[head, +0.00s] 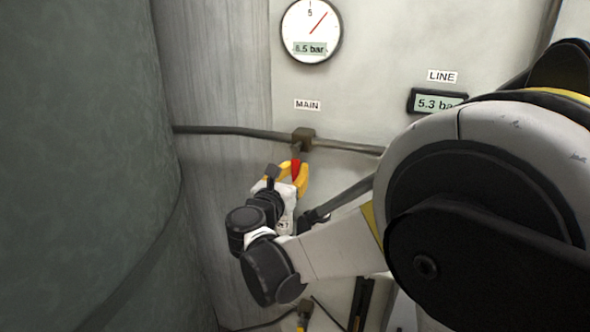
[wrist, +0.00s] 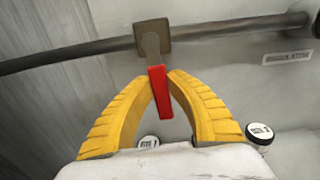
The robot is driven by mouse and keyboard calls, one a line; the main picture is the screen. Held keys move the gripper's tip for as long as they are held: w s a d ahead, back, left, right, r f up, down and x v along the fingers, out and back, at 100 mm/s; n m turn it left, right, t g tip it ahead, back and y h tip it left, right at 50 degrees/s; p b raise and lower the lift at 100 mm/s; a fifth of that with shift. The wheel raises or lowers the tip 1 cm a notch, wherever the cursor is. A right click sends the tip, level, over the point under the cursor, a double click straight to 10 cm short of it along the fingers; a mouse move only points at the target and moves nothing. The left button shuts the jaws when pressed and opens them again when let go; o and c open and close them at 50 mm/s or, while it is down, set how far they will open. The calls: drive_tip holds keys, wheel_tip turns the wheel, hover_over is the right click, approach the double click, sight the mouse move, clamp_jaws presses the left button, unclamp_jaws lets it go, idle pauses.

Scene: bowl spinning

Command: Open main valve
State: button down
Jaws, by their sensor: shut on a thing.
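The main valve (head: 303,136) is a brown block on a dark pipe, below the label "MAIN" (head: 307,105). Its red lever handle (head: 295,171) hangs down from the block, crosswise to the pipe. In the wrist view the valve block (wrist: 153,34) is at the top centre, and the red handle (wrist: 160,92) points down between the yellow fingers. My gripper (head: 296,176) is shut on the red handle; it also shows in the wrist view (wrist: 160,84), with its fingertips at the handle's sides.
A round gauge (head: 311,30) above reads about 8.5 bar, the digits small. The line display (head: 437,102) reads 5.3 bar. A "REGULATOR" label (wrist: 288,57) and white-topped round parts (wrist: 260,132) show in the wrist view. A large dark green cylinder (head: 80,150) stands at the left.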

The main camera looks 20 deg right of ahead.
drive_tip(key=s+d+r+n+p, duration=0.3)
drive_tip(key=d+r+n, duration=0.1)
drive_tip(key=n, duration=1.1)
drive_tip(key=shift+r+n+p, duration=0.35)
drive_tip(key=shift+r+n, duration=0.05)
drive_tip(key=shift+d, duration=0.1)
idle(0.3)
drive_tip(key=c, duration=1.3)
unclamp_jaws()
